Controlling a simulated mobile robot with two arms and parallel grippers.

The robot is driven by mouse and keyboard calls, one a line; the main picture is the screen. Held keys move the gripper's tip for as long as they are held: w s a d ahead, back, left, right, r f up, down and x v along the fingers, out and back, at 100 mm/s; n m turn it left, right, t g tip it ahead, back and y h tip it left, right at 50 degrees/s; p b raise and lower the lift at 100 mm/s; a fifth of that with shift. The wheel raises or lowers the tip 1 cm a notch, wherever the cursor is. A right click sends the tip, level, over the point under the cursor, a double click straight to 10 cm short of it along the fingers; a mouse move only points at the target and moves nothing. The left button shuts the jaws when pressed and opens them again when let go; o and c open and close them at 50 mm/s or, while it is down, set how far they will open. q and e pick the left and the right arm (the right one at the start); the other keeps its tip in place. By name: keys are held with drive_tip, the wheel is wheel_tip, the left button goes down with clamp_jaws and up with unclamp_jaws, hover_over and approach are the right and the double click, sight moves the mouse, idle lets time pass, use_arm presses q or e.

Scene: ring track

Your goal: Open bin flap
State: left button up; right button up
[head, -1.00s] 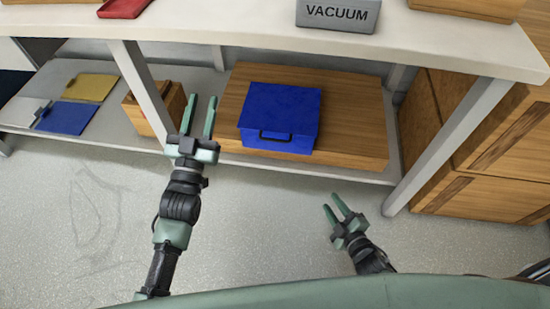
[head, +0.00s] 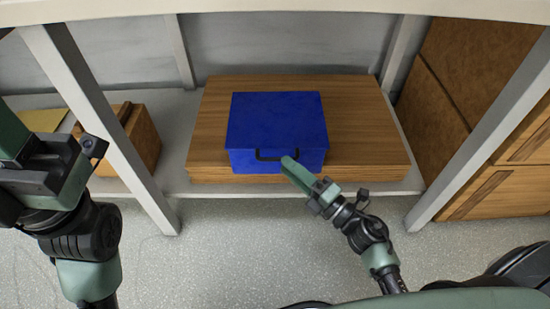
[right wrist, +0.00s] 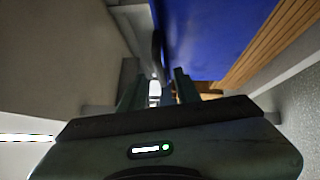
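The blue bin (head: 277,118) sits on a wooden board on the lower shelf, its flap closed flat on top. A dark handle (head: 270,156) is on its front face. My right gripper (head: 288,164) is at the bin's front, with its fingertips close to the handle. In the right wrist view the fingers (right wrist: 157,86) are apart and the dark handle (right wrist: 157,48) lies just ahead, in line with the gap. I cannot tell whether they touch it. My left gripper (head: 20,150) is at the left edge, partly out of frame, away from the bin.
The wooden board (head: 365,135) lies under the bin. A table top (head: 300,8) hangs over the shelf. Posts (head: 100,125) stand left and right (head: 490,120). A wooden box (head: 140,135) is at the left, and wooden drawers (head: 510,190) at the right.

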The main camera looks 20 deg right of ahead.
sight(279, 158)
drive_tip(key=shift+b+x, duration=0.3)
drive_tip(key=shift+x, duration=1.85)
drive_tip(key=shift+f, duration=0.1)
clamp_jaws()
